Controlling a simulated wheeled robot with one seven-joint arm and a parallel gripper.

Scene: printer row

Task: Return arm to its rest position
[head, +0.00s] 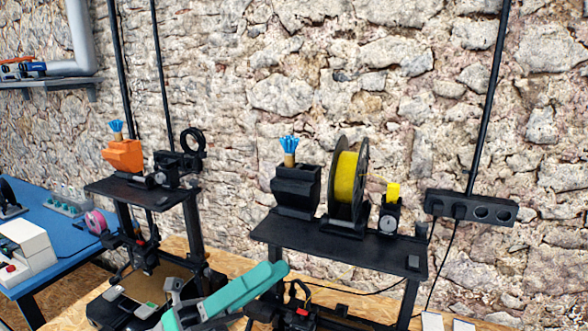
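Part of my arm (245,287), teal and grey, shows at the bottom middle of the head view. It slants from lower left up to the right, in front of the printers. A small grey part of it shows at its left end. The lower part of the arm is cut off by the frame's bottom edge.
A black printer frame (345,243) carries a yellow filament spool (345,177) and a black holder (296,192). Another frame (143,193) at left carries an orange holder (122,156). A blue table (52,233) stands far left. A power strip (470,208) hangs at right.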

